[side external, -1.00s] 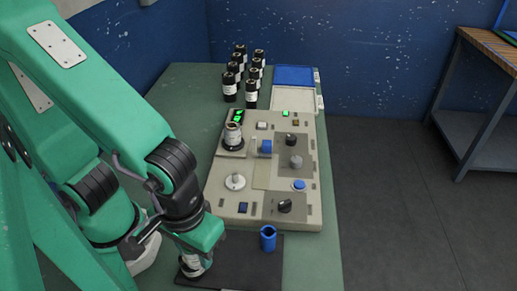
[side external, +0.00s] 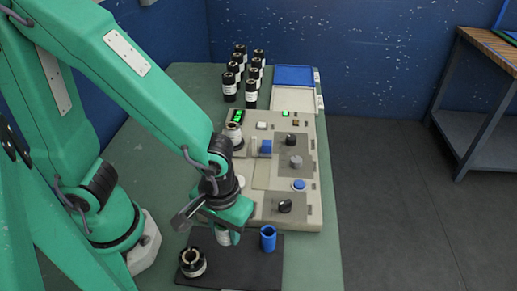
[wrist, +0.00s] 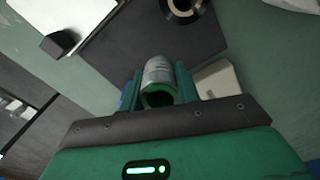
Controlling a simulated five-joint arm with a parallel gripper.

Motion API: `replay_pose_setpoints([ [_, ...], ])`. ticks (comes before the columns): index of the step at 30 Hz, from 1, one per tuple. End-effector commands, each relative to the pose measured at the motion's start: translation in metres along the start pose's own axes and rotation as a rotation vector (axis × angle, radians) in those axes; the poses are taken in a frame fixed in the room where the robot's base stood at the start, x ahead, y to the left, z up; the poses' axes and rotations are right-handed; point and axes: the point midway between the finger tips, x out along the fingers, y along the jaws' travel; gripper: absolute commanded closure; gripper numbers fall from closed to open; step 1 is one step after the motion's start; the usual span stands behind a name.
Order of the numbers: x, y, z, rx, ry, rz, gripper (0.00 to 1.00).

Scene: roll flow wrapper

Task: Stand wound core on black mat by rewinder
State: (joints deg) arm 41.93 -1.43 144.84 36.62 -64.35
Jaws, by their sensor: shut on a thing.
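My gripper (side external: 226,234) is shut on a pale grey wound core (wrist: 158,74), held between its two fingers in the wrist view. In the side view the core (side external: 223,238) is partly covered by the gripper and hangs at the back edge of the black mat (side external: 232,265). I cannot tell how far it is from the mat's surface. The mat also shows in the wrist view (wrist: 120,45). A dark roll with a pale band and tan rim (side external: 192,262) stands upright on the left part of the mat.
A blue cup (side external: 268,239) stands at the mat's back edge, right of my gripper. The beige rewinder panel (side external: 300,216), with knobs and buttons, lies behind the mat. A roll (side external: 233,134) stands on it. Several black rolls (side external: 252,88) stand at the back. The mat's front right is clear.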

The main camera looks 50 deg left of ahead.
Motion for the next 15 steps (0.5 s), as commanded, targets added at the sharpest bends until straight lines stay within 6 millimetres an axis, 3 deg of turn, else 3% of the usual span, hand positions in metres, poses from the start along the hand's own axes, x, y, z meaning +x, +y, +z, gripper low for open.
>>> replay_pose_setpoints([
  [6, 0.014, 0.000, -0.023, -0.003, 0.000, -0.001, 0.90],
  [15, 0.018, 0.000, -0.029, 0.001, 0.000, 0.000, 0.90],
])
